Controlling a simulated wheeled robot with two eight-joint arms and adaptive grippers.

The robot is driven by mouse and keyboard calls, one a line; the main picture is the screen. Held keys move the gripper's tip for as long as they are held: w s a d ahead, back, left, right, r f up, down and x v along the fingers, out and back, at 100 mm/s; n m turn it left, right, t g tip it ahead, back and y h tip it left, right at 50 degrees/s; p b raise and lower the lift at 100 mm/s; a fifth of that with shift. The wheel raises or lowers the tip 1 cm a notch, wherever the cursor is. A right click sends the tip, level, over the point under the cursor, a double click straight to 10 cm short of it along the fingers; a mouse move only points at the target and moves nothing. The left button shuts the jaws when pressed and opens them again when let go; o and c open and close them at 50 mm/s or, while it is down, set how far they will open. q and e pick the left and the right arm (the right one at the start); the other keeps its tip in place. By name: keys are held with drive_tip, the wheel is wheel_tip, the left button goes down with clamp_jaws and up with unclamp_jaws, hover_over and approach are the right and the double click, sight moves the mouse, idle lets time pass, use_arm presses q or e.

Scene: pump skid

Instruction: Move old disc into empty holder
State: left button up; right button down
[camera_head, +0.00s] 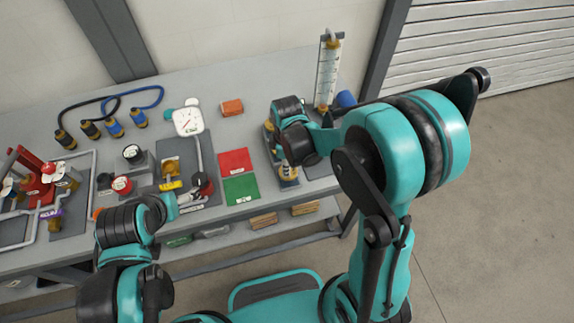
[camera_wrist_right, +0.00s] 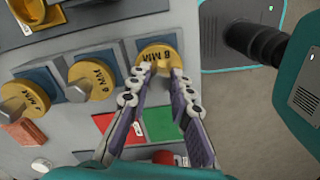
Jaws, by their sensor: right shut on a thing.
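My right gripper (camera_head: 287,160) is at the rack on the right part of the bench. In the right wrist view its fingers (camera_wrist_right: 156,80) are shut on the tab of a gold disc (camera_wrist_right: 158,52) marked "8 MM". That disc is at the rightmost blue-grey holder (camera_wrist_right: 148,43); whether it is fully seated cannot be told. Two more gold discs, a middle one (camera_wrist_right: 95,80) and a left one (camera_wrist_right: 28,98), sit in the adjacent holders.
A red pad (camera_head: 235,162) and a green pad (camera_head: 240,189) lie left of the rack. A gauge (camera_head: 187,121), a clear upright tube (camera_head: 327,72) and an orange block (camera_head: 232,107) stand behind. Red valve piping (camera_head: 35,180) fills the left end.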

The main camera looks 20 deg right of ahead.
drive_tip(key=shift+f+b, duration=0.65)
drive_tip(key=shift+f, duration=0.1)
drive_tip(key=c, duration=1.3)
unclamp_jaws()
drive_tip(key=shift+r, duration=0.1)
wheel_tip(320, 180, up, 12)
drive_tip(key=s+d+m+t+b, duration=0.3)
drive_tip(key=s+d+m+t, duration=0.2)
drive_tip(key=s+m, duration=0.5)
drive_tip(key=m+t, duration=0.2)
drive_tip(key=m, duration=0.1)
drive_tip(key=shift+m, duration=0.4)
